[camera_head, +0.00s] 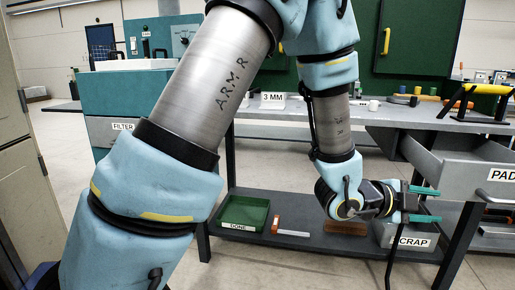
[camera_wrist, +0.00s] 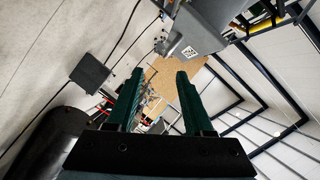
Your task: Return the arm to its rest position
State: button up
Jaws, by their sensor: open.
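My arm spans the camera_head view from the lower left over the top and bends down at the right of centre. My gripper (camera_head: 424,204) has two green fingers pointing right, spread apart with nothing between them. It is in front of the bench at about the height of the lower shelf, near the SCRAP bin (camera_head: 408,241). In the camera_wrist view the two dark green fingers (camera_wrist: 158,100) are apart and the gap is empty.
An open drawer (camera_head: 458,180) marked PAD juts out above and right of the gripper. A green DONE tray (camera_head: 243,212) and an orange-handled tool (camera_head: 277,226) lie on the lower shelf (camera_head: 330,245). The workbench top (camera_head: 340,112) carries a 3 MM sign (camera_head: 272,100).

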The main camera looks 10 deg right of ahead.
jog(key=w+a+f+n+t+y, duration=0.2)
jog(key=w+a+n+t+y, duration=0.3)
jog(key=w+a, duration=0.65)
jog(key=w+a+f+n+y, duration=0.1)
jog(key=w+a+n+y, duration=0.1)
jog(key=w+a+n, duration=0.3)
jog(key=w+a+f+n+t+y, duration=0.1)
jog(key=a+n+y, duration=0.1)
jog(key=a, duration=0.5)
jog(key=w+a+f+n+y, duration=0.1)
jog(key=w+a+n+y, duration=0.1)
jog(key=w+a+n, duration=0.3)
jog(key=s+a+n+g+y, duration=0.2)
jog(key=s+a+n, duration=0.35)
jog(key=a, duration=0.55)
jog(key=s+a+n+g+y, duration=0.2)
jog(key=s+a+n, duration=0.35)
jog(key=a, duration=0.45)
notch_tip(320, 180, up, 23)
jog(key=p, duration=2.2)
jog(key=shift+w+f, duration=0.2)
jog(key=shift+w, duration=0.1)
